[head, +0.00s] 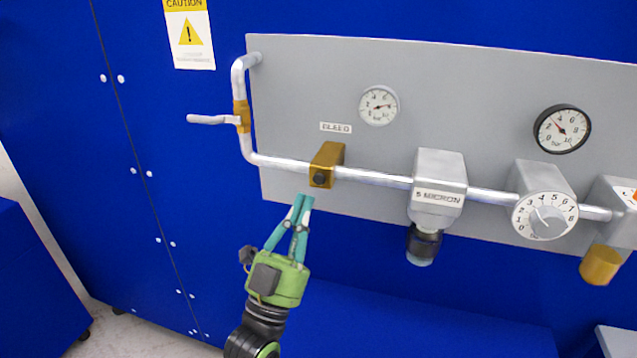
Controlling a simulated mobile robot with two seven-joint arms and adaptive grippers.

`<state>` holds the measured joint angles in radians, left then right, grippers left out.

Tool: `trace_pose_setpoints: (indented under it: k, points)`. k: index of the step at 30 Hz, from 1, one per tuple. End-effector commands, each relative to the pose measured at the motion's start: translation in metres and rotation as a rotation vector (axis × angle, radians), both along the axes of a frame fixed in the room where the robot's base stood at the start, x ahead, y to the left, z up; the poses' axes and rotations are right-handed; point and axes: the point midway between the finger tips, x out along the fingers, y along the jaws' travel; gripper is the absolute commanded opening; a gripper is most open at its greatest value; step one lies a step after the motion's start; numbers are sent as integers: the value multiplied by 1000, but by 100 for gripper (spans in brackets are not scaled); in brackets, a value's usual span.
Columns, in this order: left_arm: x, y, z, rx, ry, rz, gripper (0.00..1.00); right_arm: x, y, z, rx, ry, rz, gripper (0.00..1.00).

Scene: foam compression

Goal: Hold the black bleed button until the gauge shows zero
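The black bleed button (319,179) is on the front of a brass block (329,158) on the silver pipe, under a label reading BLEED (336,127). My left gripper (304,202) is just below and left of the button in the picture. Its teal fingertips are together, with nothing seen between them. They appear apart from the button, though depth is hard to judge. A light-rimmed gauge (379,105) sits above right of the block; its needle points right. A black-rimmed gauge (562,129) is farther right; its needle points up-left. My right gripper is not in view.
A lever valve (212,119) is on the pipe's left end. A filter marked 5 MICRON (438,188), a numbered dial (545,216) and a brass cup (601,264) stand out from the grey panel (440,80) at right.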

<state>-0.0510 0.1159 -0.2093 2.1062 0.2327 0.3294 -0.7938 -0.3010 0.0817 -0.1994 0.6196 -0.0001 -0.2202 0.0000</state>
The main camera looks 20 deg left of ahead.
Motion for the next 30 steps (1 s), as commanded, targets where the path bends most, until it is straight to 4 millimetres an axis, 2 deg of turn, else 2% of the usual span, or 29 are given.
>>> trace_pose_setpoints:
  k: [3, 10, 30]
  points:
    - [16, -1, 0, 0, -1, 0, 0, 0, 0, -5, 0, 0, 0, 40]
    - [34, -1, 0, 0, 0, 0, 0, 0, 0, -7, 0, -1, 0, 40]
    - [37, -1, 0, 0, 1, 0, 0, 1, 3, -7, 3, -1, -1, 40]
